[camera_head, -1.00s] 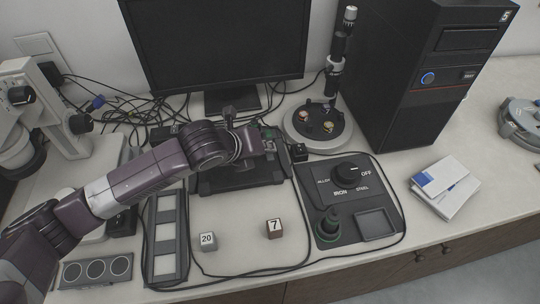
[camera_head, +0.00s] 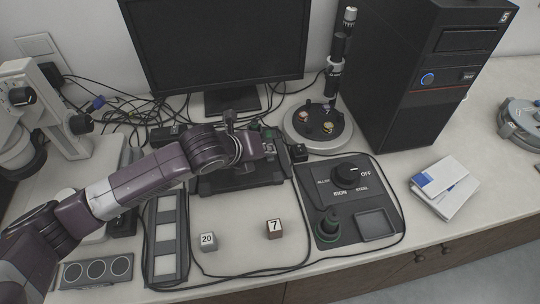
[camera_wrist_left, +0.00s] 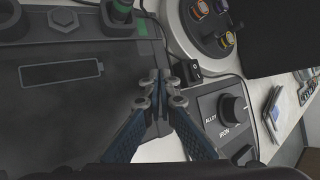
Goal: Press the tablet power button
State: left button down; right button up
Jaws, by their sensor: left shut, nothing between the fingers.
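The tablet (camera_head: 225,184) is a dark flat device lying below the monitor, partly covered by my left arm. In the left wrist view the tablet (camera_wrist_left: 75,115) fills the left side and shows a battery outline on its face. My left gripper (camera_head: 272,148) is above the tablet's right end. In the left wrist view the closed fingertips (camera_wrist_left: 160,76) are together and empty, over the tablet's right edge. I cannot tell whether they touch it. The power button cannot be made out. My right gripper is not in view.
A small black switch box (camera_head: 298,152) sits just right of the fingertips. A control panel (camera_head: 318,195) with a knob lies to the right. A round stand (camera_head: 290,126) and monitor (camera_head: 215,45) are behind. Cables and two numbered cubes lie in front, with bare table around them.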

aim_at(268, 159)
pick_arm(q)
jog(key=shift+f, duration=0.45)
dwell(0.8)
jog(key=shift+r+p, duration=0.85)
jog(key=shift+p, duration=0.15)
notch_tip(268, 159, up, 5)
jog(key=p, duration=0.5)
jog(key=shift+r+p, duration=0.1)
jog(key=shift+p, duration=0.2)
jog(key=shift+s, duration=0.1)
